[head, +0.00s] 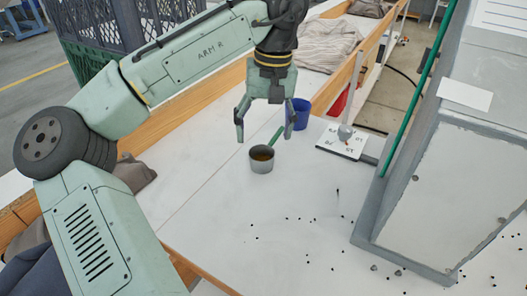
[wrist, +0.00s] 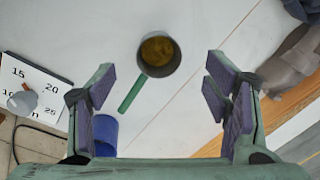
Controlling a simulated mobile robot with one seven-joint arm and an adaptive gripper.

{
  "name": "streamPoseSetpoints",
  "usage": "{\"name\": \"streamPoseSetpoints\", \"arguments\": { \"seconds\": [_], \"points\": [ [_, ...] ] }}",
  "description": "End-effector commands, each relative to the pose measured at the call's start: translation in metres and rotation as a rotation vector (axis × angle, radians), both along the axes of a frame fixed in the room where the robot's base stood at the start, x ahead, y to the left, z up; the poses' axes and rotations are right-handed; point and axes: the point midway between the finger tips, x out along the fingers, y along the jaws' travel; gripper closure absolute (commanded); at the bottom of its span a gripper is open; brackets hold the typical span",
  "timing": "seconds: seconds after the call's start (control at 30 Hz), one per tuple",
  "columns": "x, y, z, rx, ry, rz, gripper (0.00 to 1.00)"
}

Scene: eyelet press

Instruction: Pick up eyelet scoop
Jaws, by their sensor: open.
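The eyelet scoop (head: 262,164) is a small grey metal cup with a green handle and brownish-yellow contents. It stands upright on the white table (head: 205,180). In the wrist view the scoop (wrist: 146,68) is at top centre, with its green handle (wrist: 131,95) slanting down and left. My gripper (head: 264,131) hangs above the scoop, open and empty. In the wrist view the gripper (wrist: 160,85) has its fingers spread wide, with the handle in the gap between them and the cup beyond the tips. Nothing touches the scoop.
A blue cup (head: 301,118) stands close behind the scoop; it also shows near the left finger in the wrist view (wrist: 105,130). A numbered white plate (head: 342,143) with a grey knob lies right of it. A large grey machine (head: 445,190) fills the right. Small dark bits dot the front table.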

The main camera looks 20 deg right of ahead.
Motion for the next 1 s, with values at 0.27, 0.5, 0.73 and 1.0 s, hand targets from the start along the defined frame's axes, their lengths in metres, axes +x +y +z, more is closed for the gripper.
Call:
{"name": "streamPoseSetpoints", "arguments": {
  "seconds": [0.27, 0.5, 0.73, 1.0],
  "points": [
    [0.001, 0.002, -0.028, -0.002, -0.002, 0.0, 0.3],
    [0.005, 0.005, -0.06, 0.0, -0.001, 0.0, 0.3],
    [0.005, 0.005, -0.079, -0.004, -0.003, -0.001, 0.3],
    [0.005, 0.005, -0.079, -0.004, -0.003, -0.002, 0.36]
  ]
}}
